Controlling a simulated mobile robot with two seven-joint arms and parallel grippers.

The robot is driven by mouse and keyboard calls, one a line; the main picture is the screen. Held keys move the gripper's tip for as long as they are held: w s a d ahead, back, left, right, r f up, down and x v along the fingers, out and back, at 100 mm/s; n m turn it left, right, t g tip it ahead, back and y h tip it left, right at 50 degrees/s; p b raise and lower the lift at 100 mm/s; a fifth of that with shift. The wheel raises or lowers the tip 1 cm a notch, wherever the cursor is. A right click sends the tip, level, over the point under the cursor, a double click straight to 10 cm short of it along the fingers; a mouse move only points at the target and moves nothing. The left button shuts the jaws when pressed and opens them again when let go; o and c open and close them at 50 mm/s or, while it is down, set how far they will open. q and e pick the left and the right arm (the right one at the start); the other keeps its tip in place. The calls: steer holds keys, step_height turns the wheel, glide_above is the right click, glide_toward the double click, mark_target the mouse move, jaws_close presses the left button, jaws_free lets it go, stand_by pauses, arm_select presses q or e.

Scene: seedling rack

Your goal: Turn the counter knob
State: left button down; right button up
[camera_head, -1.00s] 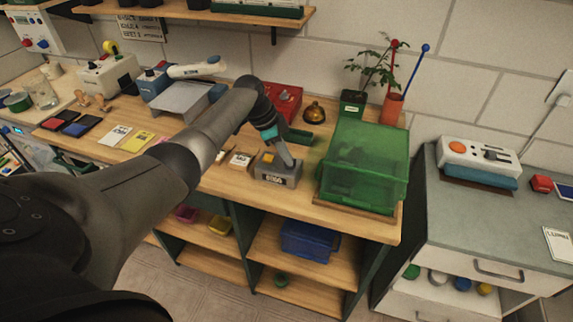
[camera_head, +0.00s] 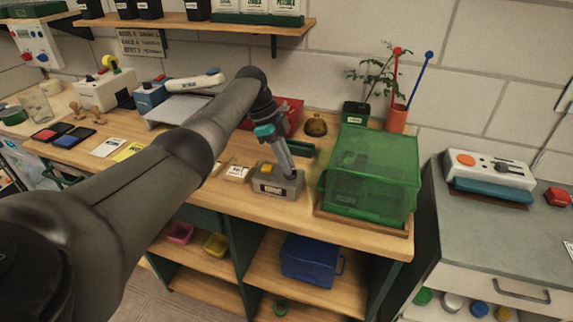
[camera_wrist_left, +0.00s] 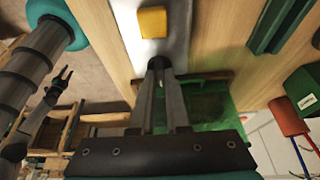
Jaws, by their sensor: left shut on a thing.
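The counter is a small grey box (camera_head: 277,187) with a yellow button (camera_head: 266,169) on top and a number display on its front. It stands near the front edge of the wooden bench. My left gripper (camera_head: 294,173) points down at its right end. In the left wrist view, the fingers (camera_wrist_left: 159,72) are shut on a small dark knob (camera_wrist_left: 158,62) at the end of the grey counter (camera_wrist_left: 165,48). The fingers hide most of the knob, and the digits are too small to read. My right gripper (camera_wrist_left: 62,78) hangs apart from the bench, its fingers spread and empty.
A green translucent box (camera_head: 372,175) stands close to the right of the counter. A green tray (camera_head: 302,143) and a brass bell (camera_head: 316,125) are behind it. Small cards (camera_head: 238,171) lie to its left. A blue bin (camera_head: 308,262) sits on the shelf below.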

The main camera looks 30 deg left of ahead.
arm_select(q)
steer(key=c, duration=0.9)
jaws_free()
steer(key=shift+r, duration=0.1)
steer(key=p+v, duration=0.1)
steer(key=v, duration=1.4)
